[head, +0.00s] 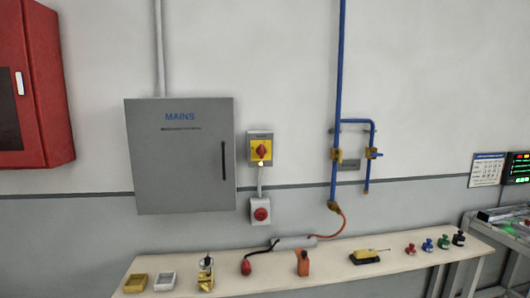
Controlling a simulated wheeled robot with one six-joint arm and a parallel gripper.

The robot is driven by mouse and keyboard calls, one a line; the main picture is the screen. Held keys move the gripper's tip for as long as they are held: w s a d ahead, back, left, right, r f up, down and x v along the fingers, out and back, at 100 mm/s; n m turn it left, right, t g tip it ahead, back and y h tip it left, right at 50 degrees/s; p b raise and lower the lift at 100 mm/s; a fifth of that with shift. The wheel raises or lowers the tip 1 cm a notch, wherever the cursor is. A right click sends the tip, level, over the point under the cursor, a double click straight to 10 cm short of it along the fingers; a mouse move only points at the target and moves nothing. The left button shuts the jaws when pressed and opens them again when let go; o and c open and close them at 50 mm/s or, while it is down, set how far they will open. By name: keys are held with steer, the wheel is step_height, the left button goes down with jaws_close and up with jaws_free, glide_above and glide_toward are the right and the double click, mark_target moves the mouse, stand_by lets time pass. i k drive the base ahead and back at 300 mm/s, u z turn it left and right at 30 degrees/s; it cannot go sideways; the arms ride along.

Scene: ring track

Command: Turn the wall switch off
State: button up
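On the wall, right of the grey MAINS cabinet, is a wall switch (261,149): a grey box with a yellow face and a red rotary knob (261,151). The knob looks about upright, but its marked position is too small to read. A small bright spot shows just under the knob. A grey box with a round red button (261,213) hangs below it, joined by a short conduit. My gripper is not in view.
The grey MAINS cabinet (180,180) is shut. A bench (225,260) along the wall carries yellow and white devices, an orange bottle (303,263), a yellow tool (365,257) and several small coloured pieces. Blue pipes (338,90) run right of the switch. A red cabinet (30,90) is at left.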

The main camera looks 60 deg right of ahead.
mark_target(261, 150)
steer(key=z, duration=0.7)
steer(key=i, duration=0.8)
steer(key=z, duration=0.7)
